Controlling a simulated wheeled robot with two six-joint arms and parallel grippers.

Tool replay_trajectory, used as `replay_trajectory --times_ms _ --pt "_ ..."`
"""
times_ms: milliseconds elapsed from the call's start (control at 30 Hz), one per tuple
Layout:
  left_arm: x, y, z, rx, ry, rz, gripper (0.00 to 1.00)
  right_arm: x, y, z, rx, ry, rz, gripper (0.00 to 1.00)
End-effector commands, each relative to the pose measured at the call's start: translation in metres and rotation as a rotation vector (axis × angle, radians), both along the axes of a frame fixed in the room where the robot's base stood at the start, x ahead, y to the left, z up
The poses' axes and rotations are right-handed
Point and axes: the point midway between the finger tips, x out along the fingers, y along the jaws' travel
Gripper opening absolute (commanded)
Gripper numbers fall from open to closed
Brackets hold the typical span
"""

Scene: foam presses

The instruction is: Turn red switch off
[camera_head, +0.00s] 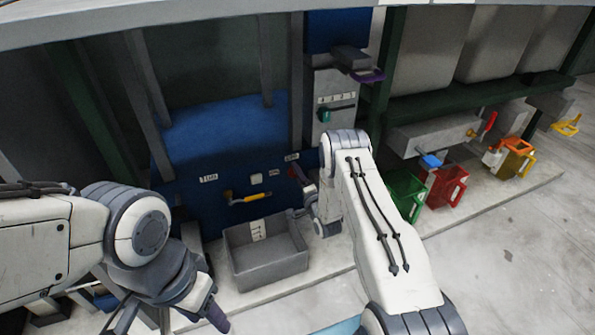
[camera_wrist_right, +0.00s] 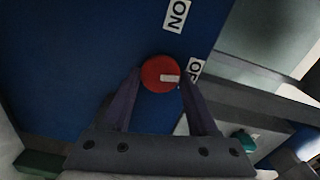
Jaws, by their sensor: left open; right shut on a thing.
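The red switch (camera_wrist_right: 153,73) is a round red knob on a blue panel in the right wrist view. Its white mark points right, toward a partly hidden label (camera_wrist_right: 196,69) that seems to read "OF". An "ON" label (camera_wrist_right: 176,15) is above it. My right gripper (camera_wrist_right: 160,82) is shut on the switch, with one finger on each side. In the head view my right gripper (camera_head: 306,186) is at the blue panel and I cannot make out the switch clearly. My left gripper (camera_head: 170,322) is open and empty at the lower left, away from the panel.
A grey bin (camera_head: 266,272) stands below the panel, under a yellow-handled lever (camera_head: 248,198). A green knob (camera_head: 324,115) is on a grey box at the upper right. Green (camera_head: 405,192), red (camera_head: 447,187) and orange (camera_head: 514,160) containers stand at right. The floor at far right is clear.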

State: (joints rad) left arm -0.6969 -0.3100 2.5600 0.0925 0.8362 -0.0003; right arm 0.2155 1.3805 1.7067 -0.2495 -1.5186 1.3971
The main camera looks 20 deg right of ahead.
Motion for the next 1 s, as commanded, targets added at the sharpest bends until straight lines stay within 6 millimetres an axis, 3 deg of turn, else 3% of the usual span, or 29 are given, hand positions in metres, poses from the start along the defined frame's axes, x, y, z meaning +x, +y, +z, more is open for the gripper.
replay_trajectory --times_ms 400,933,967,1000 --pt "0.0 0.0 0.0112 0.0 0.0 0.0 0.5 -0.0016 0.001 -0.0027 0.182 0.012 0.002 0.04" --pt "0.0 0.0 0.0117 0.0 0.0 0.0 0.5 -0.0015 0.0011 -0.0034 0.205 0.012 0.002 0.04" --pt "0.0 0.0 0.0117 0.0 0.0 0.0 0.5 -0.0015 0.0011 -0.0034 0.205 0.012 0.002 0.63" --pt "0.0 0.0 0.0117 0.0 0.0 0.0 0.5 -0.0014 0.0012 -0.0033 0.205 0.012 0.002 0.79"
